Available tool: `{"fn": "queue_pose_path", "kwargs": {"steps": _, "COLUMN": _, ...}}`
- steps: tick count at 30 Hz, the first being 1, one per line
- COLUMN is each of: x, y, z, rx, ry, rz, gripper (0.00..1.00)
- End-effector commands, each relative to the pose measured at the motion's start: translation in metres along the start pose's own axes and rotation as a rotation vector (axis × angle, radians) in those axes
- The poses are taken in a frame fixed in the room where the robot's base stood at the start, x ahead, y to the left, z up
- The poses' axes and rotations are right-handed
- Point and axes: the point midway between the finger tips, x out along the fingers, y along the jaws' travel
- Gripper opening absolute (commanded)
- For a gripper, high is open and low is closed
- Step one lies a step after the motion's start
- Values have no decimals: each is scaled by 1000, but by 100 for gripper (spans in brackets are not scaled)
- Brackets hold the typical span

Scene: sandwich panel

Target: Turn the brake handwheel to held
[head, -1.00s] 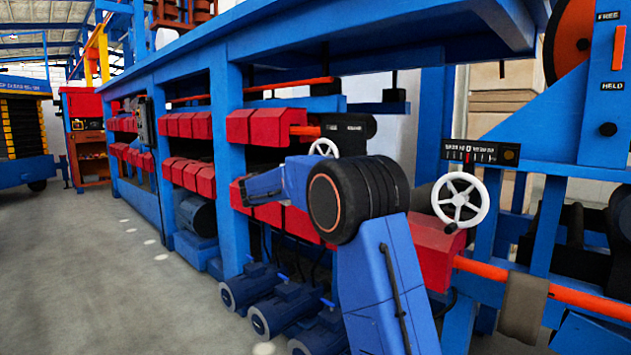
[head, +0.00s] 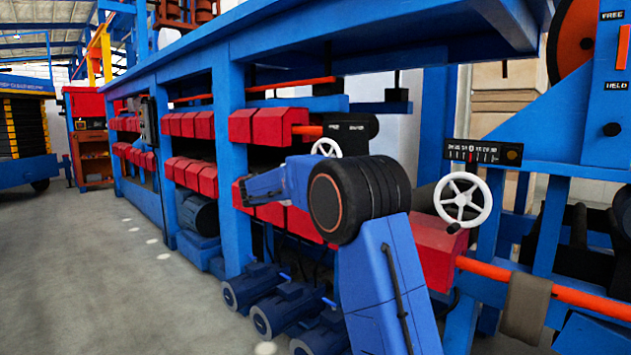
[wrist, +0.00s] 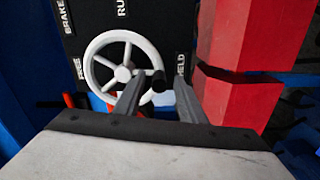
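The brake handwheel (wrist: 123,74) is a white spoked wheel on a dark panel in the wrist view. Labels read BRAKE and RUN above it, FREE on its left and HELD (wrist: 181,65) on its right. Its black crank knob (wrist: 158,80) is on the right side of the rim, slightly below the hub. My gripper (wrist: 159,84) is open, with one finger on each side of the knob; I cannot tell whether either touches it. In the head view a small white wheel (head: 326,147) shows behind my arm, which hides my gripper.
Red blocks (wrist: 238,90) stand close to the right of the wheel. Another white handwheel (head: 462,200) with a numbered scale (head: 484,152) is at right in the head view. Blue motors (head: 285,311) sit low under the frame. The grey floor (head: 95,285) at left is clear.

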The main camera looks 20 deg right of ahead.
Motion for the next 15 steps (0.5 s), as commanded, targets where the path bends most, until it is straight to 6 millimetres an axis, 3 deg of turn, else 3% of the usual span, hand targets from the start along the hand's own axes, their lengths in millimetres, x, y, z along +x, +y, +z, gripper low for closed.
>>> {"fn": "queue_pose_path", "kwargs": {"steps": 15, "x": -96, "y": -1, "z": -1, "rx": -1, "ry": 4, "rz": -1, "gripper": 36}}
